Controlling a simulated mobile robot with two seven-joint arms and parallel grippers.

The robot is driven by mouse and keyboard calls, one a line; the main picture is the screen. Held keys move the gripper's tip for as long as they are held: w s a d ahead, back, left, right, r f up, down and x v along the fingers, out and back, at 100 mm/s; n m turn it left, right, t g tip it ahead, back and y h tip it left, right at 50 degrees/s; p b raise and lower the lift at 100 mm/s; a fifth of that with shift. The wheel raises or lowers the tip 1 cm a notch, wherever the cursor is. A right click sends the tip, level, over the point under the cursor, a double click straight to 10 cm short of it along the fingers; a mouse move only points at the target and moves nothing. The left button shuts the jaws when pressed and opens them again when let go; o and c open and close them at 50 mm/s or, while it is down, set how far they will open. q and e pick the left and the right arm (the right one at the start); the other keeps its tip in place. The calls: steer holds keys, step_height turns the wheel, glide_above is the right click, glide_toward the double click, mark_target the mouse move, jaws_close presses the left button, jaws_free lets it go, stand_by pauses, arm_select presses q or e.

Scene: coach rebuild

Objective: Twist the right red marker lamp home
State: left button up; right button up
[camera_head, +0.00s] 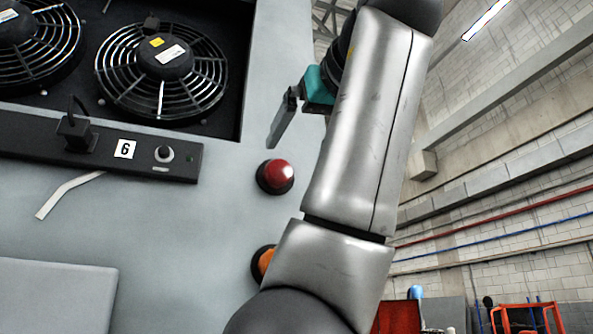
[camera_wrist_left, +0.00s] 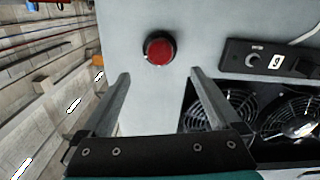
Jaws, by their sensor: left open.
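The red marker lamp (camera_head: 275,176) is a round red dome in a black ring on the grey panel (camera_head: 215,230), at the panel's right side. It also shows in the left wrist view (camera_wrist_left: 159,51), just beyond the fingertips. My left gripper (camera_head: 280,122) is above the lamp in the head view, with one dark finger showing and the other hidden behind my arm. In the left wrist view the two fingers (camera_wrist_left: 160,76) are spread wide with nothing between them, apart from the lamp. I cannot tell how fully the lamp is seated. My right gripper is not in view.
An orange lamp (camera_head: 264,262) below the red one is partly covered by my arm. Caged fans (camera_head: 162,70) sit in a dark recess at upper left, above a black switch strip (camera_head: 140,150) marked 6. A pale strap (camera_head: 65,193) hangs below it.

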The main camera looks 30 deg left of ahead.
mark_target(281, 169)
arm_select(q)
steer(key=p+x, duration=0.2)
steer(key=x, duration=0.8)
steer(key=shift+w+a+p, duration=0.1)
steer(key=shift+p, duration=0.25)
steer(key=c, duration=1.4)
steer(key=shift+m, duration=0.5)
steer(key=m+b, duration=0.1)
steer(key=m, duration=0.3)
steer(key=shift+m, duration=0.4)
steer(key=m+b, duration=0.1)
steer(key=m, duration=0.5)
steer(key=shift+m, duration=0.3)
steer(key=o, duration=1.4)
